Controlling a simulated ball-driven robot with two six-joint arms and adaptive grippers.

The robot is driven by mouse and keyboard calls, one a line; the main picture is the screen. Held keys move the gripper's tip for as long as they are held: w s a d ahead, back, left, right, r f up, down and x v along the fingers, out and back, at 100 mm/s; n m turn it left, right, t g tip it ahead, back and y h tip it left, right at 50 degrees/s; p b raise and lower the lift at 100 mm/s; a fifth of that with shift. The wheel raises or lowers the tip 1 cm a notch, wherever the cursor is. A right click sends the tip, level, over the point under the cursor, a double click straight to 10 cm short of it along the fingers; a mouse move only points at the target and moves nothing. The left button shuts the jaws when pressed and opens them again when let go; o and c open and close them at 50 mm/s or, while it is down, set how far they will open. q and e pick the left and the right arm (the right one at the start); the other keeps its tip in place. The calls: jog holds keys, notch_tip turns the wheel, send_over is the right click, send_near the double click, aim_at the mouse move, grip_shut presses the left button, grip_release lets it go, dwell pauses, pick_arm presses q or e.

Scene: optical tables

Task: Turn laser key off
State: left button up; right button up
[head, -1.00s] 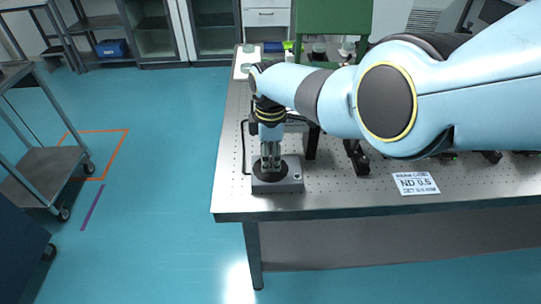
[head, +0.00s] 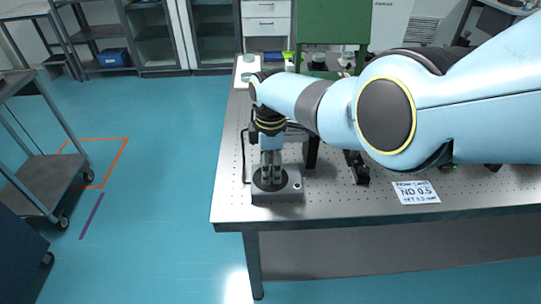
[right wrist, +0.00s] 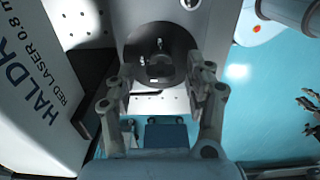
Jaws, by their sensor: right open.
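A small light-grey box (head: 290,196) with a dark round key switch (head: 259,184) on top stands near the table's front left corner. In the right wrist view, the dark round switch (right wrist: 158,72) shows small metallic parts on its face. I cannot clearly make out the key's angle. My right gripper (head: 271,182) points down over the switch. Its two fingers stand apart on either side of it in the right wrist view (right wrist: 161,82), with nothing between them. Whether the tips touch the key is unclear.
A white ND 0.5 card (head: 416,192) lies on the perforated table (head: 330,205). Dark mounts (head: 356,168) stand behind. Floor left of the table is open, with a cart (head: 45,180) beyond.

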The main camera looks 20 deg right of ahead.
aim_at(271, 167)
notch_tip(271, 167, up, 12)
dwell(0.5)
jog(key=shift+f, duration=0.15)
